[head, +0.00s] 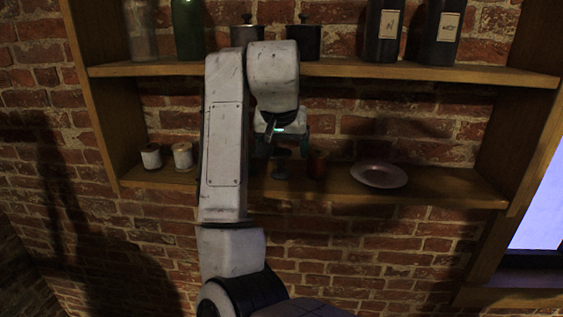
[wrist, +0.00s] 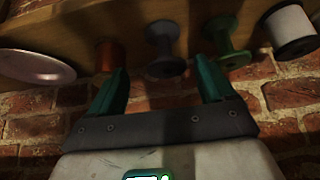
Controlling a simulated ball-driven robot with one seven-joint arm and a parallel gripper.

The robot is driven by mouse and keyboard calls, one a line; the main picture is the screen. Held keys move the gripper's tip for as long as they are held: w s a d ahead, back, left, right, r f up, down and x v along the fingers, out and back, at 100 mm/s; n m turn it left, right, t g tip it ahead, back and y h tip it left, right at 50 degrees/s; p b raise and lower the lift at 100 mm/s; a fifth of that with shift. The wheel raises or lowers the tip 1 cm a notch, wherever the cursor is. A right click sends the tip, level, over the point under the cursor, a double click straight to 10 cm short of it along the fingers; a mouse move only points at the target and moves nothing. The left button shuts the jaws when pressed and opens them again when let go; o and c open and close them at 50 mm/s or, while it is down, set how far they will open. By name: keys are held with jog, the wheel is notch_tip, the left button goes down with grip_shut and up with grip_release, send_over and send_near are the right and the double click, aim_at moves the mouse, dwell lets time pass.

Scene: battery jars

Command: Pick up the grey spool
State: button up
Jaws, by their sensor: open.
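The grey spool (wrist: 163,50) stands on the wooden lower shelf in the wrist view. It lies between my two green fingers in that picture, a little beyond their tips. In the head view the grey spool (head: 280,173) shows small and dark below my gripper (head: 285,135). My gripper (wrist: 160,72) is open and empty, its fingers pointing towards the shelf. An orange-red spool (wrist: 108,55) stands close by the left finger, and a green spool (wrist: 226,42) by the right finger. I cannot tell whether the fingers touch them.
A pink plate (head: 379,174) lies on the lower shelf (head: 450,190) to the right. The upper shelf (head: 345,69) above holds bottles and dark jars. A brick wall is behind.

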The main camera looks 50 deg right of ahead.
aim_at(281, 153)
jog(key=x, duration=0.2)
jog(key=p+x, duration=0.1)
jog(key=x, duration=0.2)
jog(key=shift+w+a, duration=0.15)
jog(key=shift+w, duration=0.2)
jog(key=c, duration=1.1)
jog(key=shift+o, duration=0.2)
jog(key=shift+r, duration=0.1)
